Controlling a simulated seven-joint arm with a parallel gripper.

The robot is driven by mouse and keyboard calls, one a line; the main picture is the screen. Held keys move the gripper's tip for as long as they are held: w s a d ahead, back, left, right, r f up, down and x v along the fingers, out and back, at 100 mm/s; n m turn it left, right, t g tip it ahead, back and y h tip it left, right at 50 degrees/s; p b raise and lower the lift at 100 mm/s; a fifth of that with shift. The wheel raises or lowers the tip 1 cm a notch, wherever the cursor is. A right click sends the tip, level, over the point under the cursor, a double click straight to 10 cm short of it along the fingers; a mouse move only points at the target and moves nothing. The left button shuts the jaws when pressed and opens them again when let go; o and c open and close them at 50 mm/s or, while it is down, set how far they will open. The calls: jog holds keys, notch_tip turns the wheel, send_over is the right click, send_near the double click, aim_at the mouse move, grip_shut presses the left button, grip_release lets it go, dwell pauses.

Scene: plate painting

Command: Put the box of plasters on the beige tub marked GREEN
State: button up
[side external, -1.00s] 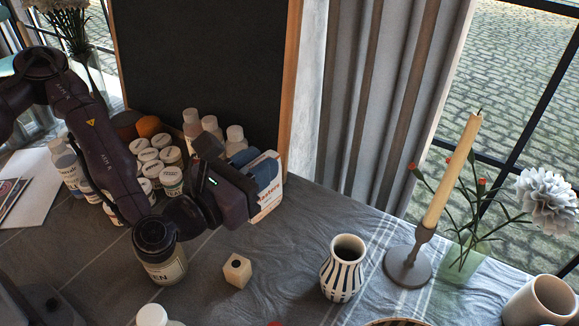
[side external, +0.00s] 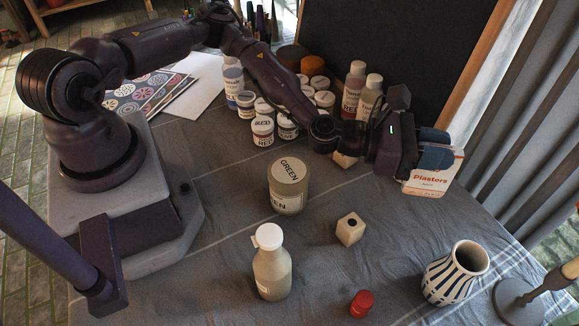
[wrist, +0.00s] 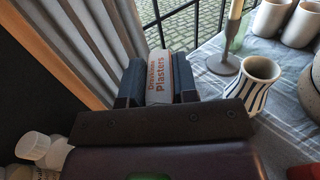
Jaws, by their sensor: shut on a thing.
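The box of plasters (side external: 428,184), white and orange with "Plasters" printed on it, is at the right in the side view. My gripper (side external: 436,157) is shut on it. In the wrist view the box (wrist: 159,80) sits between the two dark fingers. I cannot tell its exact height above the table. The beige tub marked GREEN (side external: 288,186) stands upright on the cloth, left of the box and nearer the camera. Its flat lid, lettered GREEN, is bare, and my gripper is well apart from it.
A white-capped bottle (side external: 271,265), a small beige cube (side external: 350,229), a red-capped item (side external: 361,303) and a striped vase (side external: 455,272) stand nearer the camera. Several paint pots and bottles (side external: 354,88) stand behind my arm. Cloth between tub and box is mostly clear.

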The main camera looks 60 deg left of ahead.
jog(key=shift+w+a+f+m+g+h, duration=0.25)
jog(key=shift+f+m+g+h, duration=0.1)
jog(key=shift+f+h, duration=0.1)
jog(key=shift+w+a+f+m+g+h, duration=0.15)
jog(key=shift+w+f+m+g+h, duration=0.1)
jog(key=shift+f+g+h, duration=0.15)
jog(key=m+g+h, duration=0.1)
jog(key=g, duration=0.1)
jog(key=s+a+m+g+h, duration=0.1)
jog(key=m+g+h, duration=0.1)
jog(key=s+f+m+g+h, duration=0.1)
jog(key=m+g, duration=0.1)
jog(key=g, duration=0.1)
jog(key=shift+s+a+f, duration=0.1)
jog(key=shift+a, duration=0.15)
jog(key=s+a+r+m+g+h, duration=0.1)
jog(key=s+a+r+m+g, duration=0.15)
jog(key=s+a+r, duration=0.45)
jog(key=s+a+r+m+g, duration=0.25)
jog(key=s+a+r, duration=0.25)
jog(key=s, duration=0.5)
notch_tip(320, 180, down, 8)
jog(key=shift+n+g, duration=0.35)
jog(key=shift+n, duration=0.05)
